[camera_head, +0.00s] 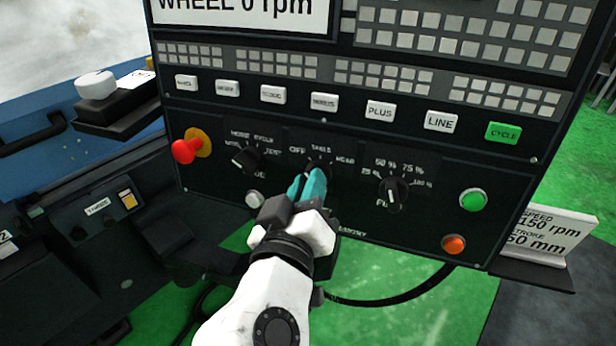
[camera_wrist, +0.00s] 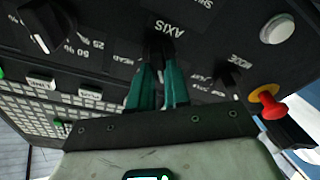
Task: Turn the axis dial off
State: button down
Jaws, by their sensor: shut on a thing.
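The axis dial (camera_head: 318,168) is a black knob in the middle of the panel's lower row, with OFF to its left, TABLE above and HEAD to its right. My gripper (camera_head: 310,182) has teal fingers shut on the dial, which they partly hide. In the wrist view the picture is upside down; the fingers (camera_wrist: 157,72) close on the dial (camera_wrist: 159,48) beside the AXIS label. I cannot tell clearly which mark the dial points to.
The mode dial (camera_head: 247,158) is left of the axis dial and a percent dial (camera_head: 393,193) is right. A red emergency knob (camera_head: 186,150) stands out at far left. White keys and a green CYCLE key (camera_head: 503,133) run above. Green (camera_head: 473,200) and orange (camera_head: 454,244) buttons are at right.

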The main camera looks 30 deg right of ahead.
jog(key=shift+n+p, duration=0.35)
jog(key=shift+n, duration=0.25)
jog(key=c, duration=1.1)
grip_release()
jog(key=shift+a, duration=0.1)
jog(key=b+v, duration=0.2)
jog(key=v, duration=0.8)
jog(key=shift+s+a, duration=0.15)
jog(key=shift+s, duration=0.15)
